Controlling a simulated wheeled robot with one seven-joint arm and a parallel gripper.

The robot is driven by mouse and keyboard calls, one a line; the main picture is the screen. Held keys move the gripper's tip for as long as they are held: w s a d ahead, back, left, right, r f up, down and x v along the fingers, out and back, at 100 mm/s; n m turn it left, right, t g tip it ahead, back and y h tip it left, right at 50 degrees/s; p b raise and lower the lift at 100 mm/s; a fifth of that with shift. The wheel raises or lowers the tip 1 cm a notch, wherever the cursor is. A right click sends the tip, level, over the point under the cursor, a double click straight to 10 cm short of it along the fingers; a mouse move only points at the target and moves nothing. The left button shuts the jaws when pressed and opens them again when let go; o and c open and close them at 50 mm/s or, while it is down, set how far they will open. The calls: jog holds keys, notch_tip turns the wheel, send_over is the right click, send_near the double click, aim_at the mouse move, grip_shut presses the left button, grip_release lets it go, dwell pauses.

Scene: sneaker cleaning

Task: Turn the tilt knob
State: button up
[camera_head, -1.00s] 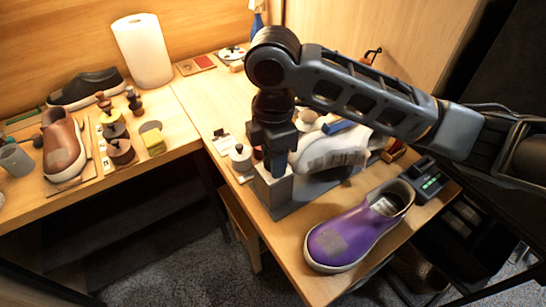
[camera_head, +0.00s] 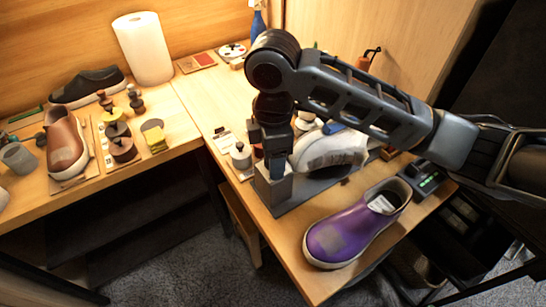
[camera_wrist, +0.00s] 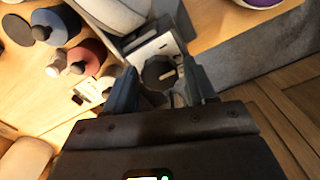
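The tilt knob, a dark round knob (camera_wrist: 158,72), shows in the wrist view on the pale end face of a grey stand (camera_wrist: 150,42). My gripper (camera_wrist: 160,82) has its two fingers apart, one on each side of the knob, with gaps visible beside it. I cannot tell how deep the fingertips reach. In the head view my gripper (camera_head: 276,168) points down at the near left end of the stand (camera_head: 325,190) and hides the knob. A white-grey shoe (camera_head: 330,150) rests on the stand, partly behind my arm.
A purple shoe (camera_head: 345,235) lies at the table's front edge, near a dark device with a green display (camera_head: 428,182). Jars (camera_head: 240,155) stand left of the stand. The left bench holds a brown shoe (camera_head: 65,145), brushes and a paper roll (camera_head: 145,50).

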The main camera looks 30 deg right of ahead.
jog(key=shift+r+p, duration=2.15)
jog(key=shift+r, duration=0.4)
jog(key=shift+f, duration=0.1)
